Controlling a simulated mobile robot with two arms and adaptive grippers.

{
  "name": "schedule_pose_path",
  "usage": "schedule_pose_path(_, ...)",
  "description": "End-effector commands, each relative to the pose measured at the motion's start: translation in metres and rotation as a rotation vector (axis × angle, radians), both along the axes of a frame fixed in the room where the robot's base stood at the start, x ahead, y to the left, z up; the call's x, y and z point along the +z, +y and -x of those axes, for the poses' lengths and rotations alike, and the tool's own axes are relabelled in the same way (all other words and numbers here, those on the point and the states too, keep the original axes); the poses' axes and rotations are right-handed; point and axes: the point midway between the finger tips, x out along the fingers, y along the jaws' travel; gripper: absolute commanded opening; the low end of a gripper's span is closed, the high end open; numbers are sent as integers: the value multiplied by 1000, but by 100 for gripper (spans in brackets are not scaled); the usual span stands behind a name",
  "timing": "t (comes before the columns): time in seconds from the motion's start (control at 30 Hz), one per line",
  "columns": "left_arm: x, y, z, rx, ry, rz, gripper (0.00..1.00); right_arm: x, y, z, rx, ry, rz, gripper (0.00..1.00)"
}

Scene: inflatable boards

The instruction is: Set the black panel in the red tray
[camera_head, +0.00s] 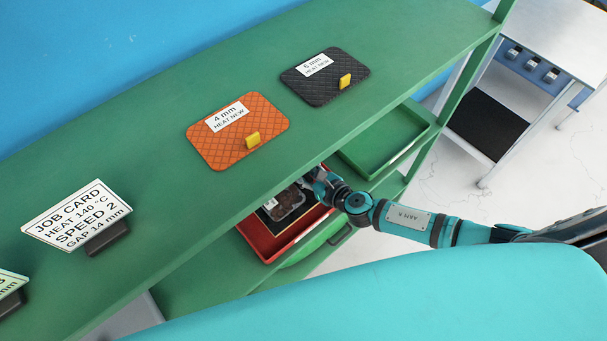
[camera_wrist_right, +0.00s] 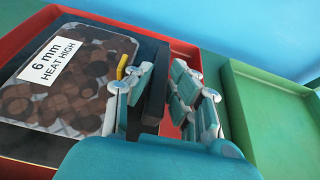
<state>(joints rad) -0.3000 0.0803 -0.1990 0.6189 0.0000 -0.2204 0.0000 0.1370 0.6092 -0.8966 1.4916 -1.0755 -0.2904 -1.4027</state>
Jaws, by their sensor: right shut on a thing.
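A black quilted panel (camera_head: 325,78) with a "6 mm" label and yellow tab lies on top of the green shelf. The red tray (camera_head: 260,238) sits on the level below, partly hidden by the top; it also shows in the right wrist view (camera_wrist_right: 205,52). In it lies a black plate (camera_wrist_right: 38,146) bearing a brown-spotted panel (camera_wrist_right: 72,85) labelled "6 mm HEAT HIGH", with a yellow tab. My right gripper (camera_head: 318,182) is at the tray's right side, its fingers shut on an upright black bar (camera_wrist_right: 157,85) at the plate's edge. My left gripper is out of view.
A green tray (camera_head: 385,140) sits right of the red one, close to my right gripper. A white table (camera_head: 565,35) stands at the far right.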

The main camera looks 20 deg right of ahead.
Motion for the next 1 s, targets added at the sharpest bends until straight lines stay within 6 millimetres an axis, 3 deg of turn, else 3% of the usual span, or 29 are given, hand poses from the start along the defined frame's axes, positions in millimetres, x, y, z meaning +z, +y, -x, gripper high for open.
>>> schedule_pose_path(0.13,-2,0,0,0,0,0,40,-3,-3,-10,1,0,-2,0)
schedule_pose_path(0.37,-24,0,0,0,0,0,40,-35,-3,-10,-2,1,-1,0)
schedule_pose_path(0.77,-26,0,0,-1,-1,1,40,-39,-3,-10,0,-1,-1,0)
schedule_pose_path(0.8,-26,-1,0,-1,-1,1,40,-39,-3,-9,0,1,0,20)
schedule_pose_path(0.97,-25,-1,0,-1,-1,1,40,-39,-4,-9,0,1,0,41)
schedule_pose_path(1.0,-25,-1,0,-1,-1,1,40,-39,-4,-9,0,1,0,41)
